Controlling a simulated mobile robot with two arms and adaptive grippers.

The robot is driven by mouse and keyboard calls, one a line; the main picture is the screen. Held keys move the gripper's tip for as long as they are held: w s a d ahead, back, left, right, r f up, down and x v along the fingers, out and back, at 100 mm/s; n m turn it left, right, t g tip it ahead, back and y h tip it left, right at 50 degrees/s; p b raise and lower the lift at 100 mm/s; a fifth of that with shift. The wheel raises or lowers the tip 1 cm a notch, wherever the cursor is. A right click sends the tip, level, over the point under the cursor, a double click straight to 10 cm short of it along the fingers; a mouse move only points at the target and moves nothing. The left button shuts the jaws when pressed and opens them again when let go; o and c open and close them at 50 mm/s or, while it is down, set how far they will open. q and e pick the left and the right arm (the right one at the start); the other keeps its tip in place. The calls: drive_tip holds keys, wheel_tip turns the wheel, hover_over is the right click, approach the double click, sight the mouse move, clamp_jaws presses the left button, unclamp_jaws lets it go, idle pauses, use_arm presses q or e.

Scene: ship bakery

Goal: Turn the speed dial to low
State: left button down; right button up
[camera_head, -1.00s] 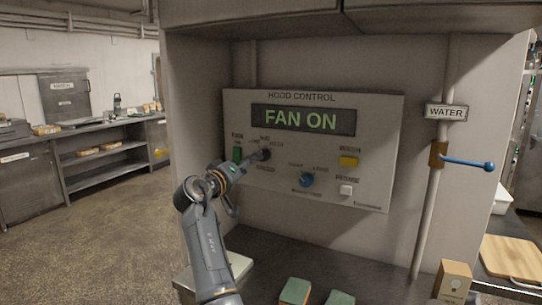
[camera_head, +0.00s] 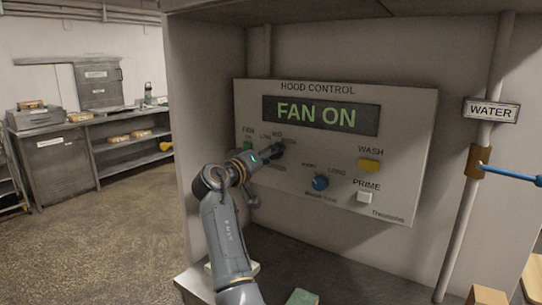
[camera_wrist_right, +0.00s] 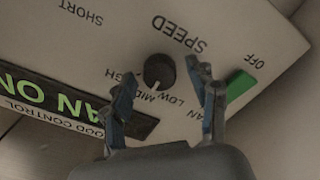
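The hood control panel (camera_head: 410,130) is on the wall, with a lit "FAN ON" display (camera_head: 320,114). In the right wrist view the black speed dial (camera_wrist_right: 160,70) shows between "HIGH", "MID" and "LOW" labels; its white mark points about at "MID". My right gripper (camera_wrist_right: 166,80) is open, one finger on each side of the dial; I cannot tell whether they touch it. In the head view my right gripper (camera_head: 277,151) is at the panel's left part and hides most of the dial. My left gripper is not in view.
The green fan switch (camera_wrist_right: 240,84) is close beside one finger. A pipe with a blue lever (camera_head: 512,173) stands further right.

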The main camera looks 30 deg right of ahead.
drive_tip(key=c, duration=1)
drive_tip(key=shift+o, duration=0.2)
drive_tip(key=shift+d+r+n+p, duration=0.1)
drive_tip(key=shift+n+p, duration=3.8)
drive_tip(key=shift+n, duration=0.5)
